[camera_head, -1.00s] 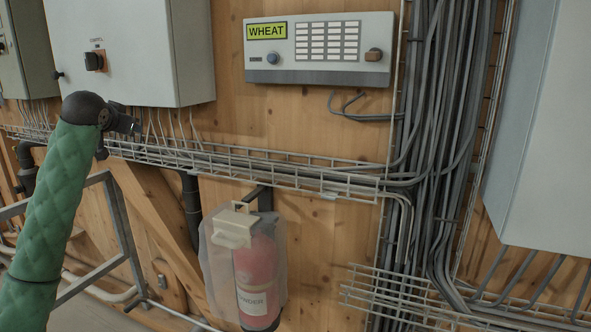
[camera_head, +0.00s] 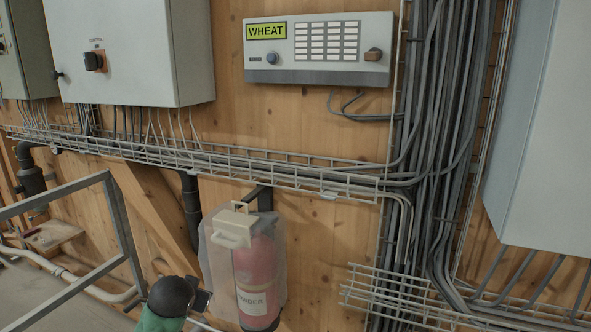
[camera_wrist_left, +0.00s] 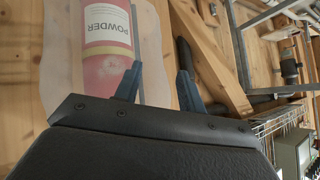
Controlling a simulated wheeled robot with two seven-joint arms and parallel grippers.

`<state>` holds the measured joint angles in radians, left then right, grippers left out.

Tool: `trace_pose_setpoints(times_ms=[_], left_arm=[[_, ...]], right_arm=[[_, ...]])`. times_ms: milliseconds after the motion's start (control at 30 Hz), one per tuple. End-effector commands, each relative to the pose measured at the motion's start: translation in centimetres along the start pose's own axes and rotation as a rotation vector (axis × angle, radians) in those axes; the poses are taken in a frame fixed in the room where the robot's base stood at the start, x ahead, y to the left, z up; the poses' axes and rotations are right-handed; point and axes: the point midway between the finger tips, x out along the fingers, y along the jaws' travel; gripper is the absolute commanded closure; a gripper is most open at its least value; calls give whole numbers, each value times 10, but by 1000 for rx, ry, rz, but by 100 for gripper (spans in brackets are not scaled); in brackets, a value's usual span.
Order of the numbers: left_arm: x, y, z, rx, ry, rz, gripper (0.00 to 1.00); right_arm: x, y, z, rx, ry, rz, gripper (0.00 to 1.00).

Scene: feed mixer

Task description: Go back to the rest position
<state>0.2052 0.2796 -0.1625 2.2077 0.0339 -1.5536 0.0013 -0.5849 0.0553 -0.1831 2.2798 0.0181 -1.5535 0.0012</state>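My left gripper (camera_head: 203,300) is low in the head view, at the bottom edge, with its black wrist and part of the green arm sleeve below and left of it. In the left wrist view the left gripper (camera_wrist_left: 158,78) has its two dark blue fingers apart, with nothing between them. Behind the fingers in that view is the red fire extinguisher (camera_wrist_left: 106,55) with a "POWDER" label. My right gripper is in neither view.
The covered extinguisher (camera_head: 257,270) hangs on the wooden wall just right of my left gripper. A metal frame (camera_head: 118,220) stands to the left. A wire cable tray (camera_head: 250,172) crosses the wall above. A "WHEAT" control panel (camera_head: 320,70) is higher up.

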Motion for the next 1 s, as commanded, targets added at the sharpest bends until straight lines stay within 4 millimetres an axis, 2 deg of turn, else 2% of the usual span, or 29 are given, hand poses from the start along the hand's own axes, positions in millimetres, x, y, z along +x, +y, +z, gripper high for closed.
trace_pose_setpoints(times_ms=[33,267,567,800,1000], left_arm=[[1,16,22,-4,-25,20,60],[-1,75,110,-25,-129,103,60],[-15,146,228,-64,-296,210,60],[-39,196,328,-97,-452,281,60],[-67,226,402,-117,-573,324,60]], right_arm=[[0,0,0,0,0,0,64],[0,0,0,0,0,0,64],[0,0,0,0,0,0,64],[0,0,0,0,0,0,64],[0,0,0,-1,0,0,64]])
